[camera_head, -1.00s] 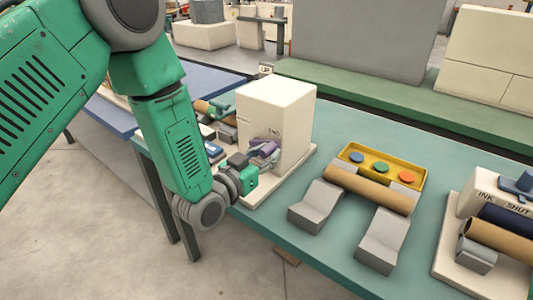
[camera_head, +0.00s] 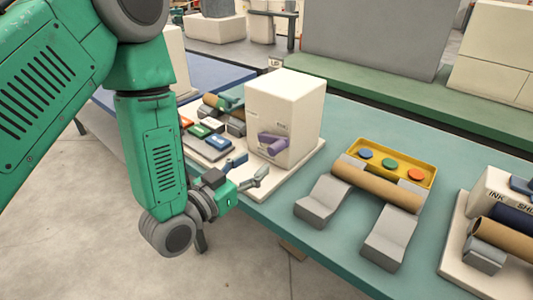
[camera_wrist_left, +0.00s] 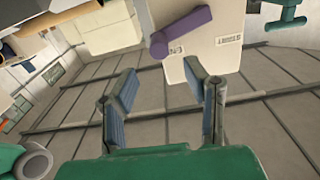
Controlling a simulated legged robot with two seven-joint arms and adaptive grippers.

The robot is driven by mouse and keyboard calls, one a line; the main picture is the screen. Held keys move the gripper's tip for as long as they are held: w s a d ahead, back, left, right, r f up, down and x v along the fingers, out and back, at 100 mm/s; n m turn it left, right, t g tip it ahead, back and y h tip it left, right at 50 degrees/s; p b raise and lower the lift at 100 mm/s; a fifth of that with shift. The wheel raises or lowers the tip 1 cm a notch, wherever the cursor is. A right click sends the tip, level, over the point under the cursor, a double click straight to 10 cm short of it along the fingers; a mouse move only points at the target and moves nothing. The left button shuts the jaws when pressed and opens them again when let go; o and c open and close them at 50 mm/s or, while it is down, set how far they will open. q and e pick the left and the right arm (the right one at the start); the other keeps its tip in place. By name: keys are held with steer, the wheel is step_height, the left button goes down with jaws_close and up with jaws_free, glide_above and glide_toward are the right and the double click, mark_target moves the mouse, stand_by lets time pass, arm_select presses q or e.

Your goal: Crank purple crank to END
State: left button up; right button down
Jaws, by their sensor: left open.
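The purple crank (camera_head: 272,143) is on the front face of a cream box (camera_head: 292,100) that stands on a pale base on the teal table. In the left wrist view the purple crank (camera_wrist_left: 181,32) lies slanted across the box face, just beyond the fingertips. My right gripper is not in view.
Orange, green and blue blocks (camera_head: 200,131) sit left of the box. To the right are two grey cradles (camera_head: 322,202) with a brown roll (camera_head: 376,187), and a yellow tray (camera_head: 430,172) with coloured discs. An ink station (camera_head: 490,187) stands far right.

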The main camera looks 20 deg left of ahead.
arm_select(q)
steer(key=shift+v, duration=1.4)
